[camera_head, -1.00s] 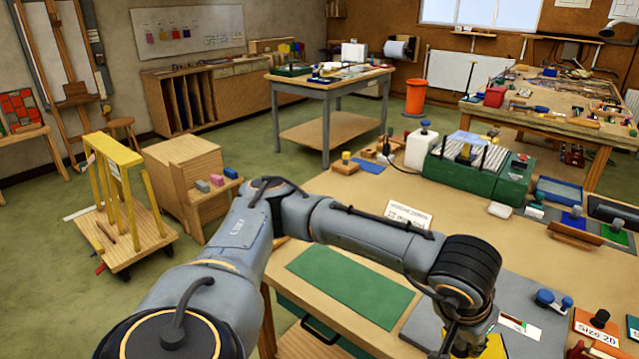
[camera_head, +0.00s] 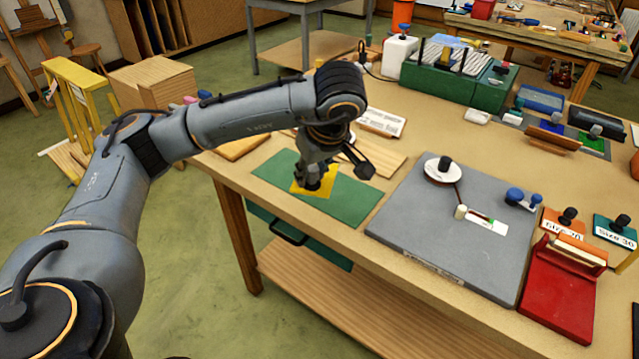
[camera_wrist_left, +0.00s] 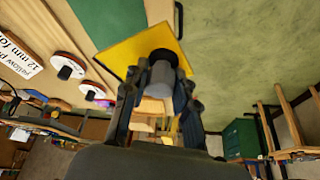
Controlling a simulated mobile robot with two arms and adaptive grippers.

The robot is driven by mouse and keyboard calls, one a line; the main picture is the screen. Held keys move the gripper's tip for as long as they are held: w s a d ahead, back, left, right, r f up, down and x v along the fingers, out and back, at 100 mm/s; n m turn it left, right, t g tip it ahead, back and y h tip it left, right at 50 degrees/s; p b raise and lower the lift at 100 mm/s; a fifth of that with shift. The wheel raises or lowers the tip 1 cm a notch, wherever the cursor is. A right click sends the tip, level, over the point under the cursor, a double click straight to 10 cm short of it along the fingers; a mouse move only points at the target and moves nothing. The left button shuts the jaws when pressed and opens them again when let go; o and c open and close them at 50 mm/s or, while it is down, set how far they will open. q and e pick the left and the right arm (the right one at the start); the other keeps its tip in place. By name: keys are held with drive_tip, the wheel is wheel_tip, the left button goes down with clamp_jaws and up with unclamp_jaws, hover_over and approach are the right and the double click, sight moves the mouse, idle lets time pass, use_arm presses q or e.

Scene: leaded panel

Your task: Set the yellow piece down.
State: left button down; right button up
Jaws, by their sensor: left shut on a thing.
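The yellow piece (camera_head: 298,187) is a flat yellow plate at the green mat (camera_head: 352,200) on the table. My left gripper (camera_head: 317,180) points down over it. In the left wrist view, the yellow piece (camera_wrist_left: 125,50) has a grey and black knob, and the fingers of my left gripper (camera_wrist_left: 158,76) are shut around that knob. The green mat (camera_wrist_left: 112,20) shows beyond the plate there. I cannot tell whether the plate touches the mat or hangs just above it. The gripper hides part of the plate in the head view. My right gripper is not in view.
A grey board (camera_head: 440,235) lies right of the mat, bearing a white disc with a black knob (camera_head: 443,170). A red stand (camera_head: 560,300) is at the right. A sign (camera_head: 382,122) stands behind the mat. The mat's right part is clear.

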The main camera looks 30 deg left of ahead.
use_arm(q)
drive_tip(key=w, duration=0.1)
drive_tip(key=w+a+f+p, duration=0.1)
drive_tip(key=w, duration=0.2)
drive_tip(key=shift+w+a+f+p, duration=0.3)
drive_tip(key=shift+f+p, duration=0.05)
drive_tip(key=w+f, duration=0.1)
drive_tip(key=w+a+f+p, duration=0.1)
drive_tip(key=f, duration=0.1)
drive_tip(key=w+f, duration=0.2)
drive_tip(key=shift+w+a+f, duration=0.1)
drive_tip(key=shift+a+f, duration=0.1)
drive_tip(key=shift+a, duration=0.05)
drive_tip(key=shift+w+a+f+p, duration=0.15)
drive_tip(key=shift+w+f+p, duration=0.15)
drive_tip(key=shift+w+f, duration=0.15)
wheel_tip(320, 180, down, 2)
drive_tip(key=shift+f+p, duration=0.2)
drive_tip(key=shift+p, duration=0.5)
drive_tip(key=shift+f, duration=0.45)
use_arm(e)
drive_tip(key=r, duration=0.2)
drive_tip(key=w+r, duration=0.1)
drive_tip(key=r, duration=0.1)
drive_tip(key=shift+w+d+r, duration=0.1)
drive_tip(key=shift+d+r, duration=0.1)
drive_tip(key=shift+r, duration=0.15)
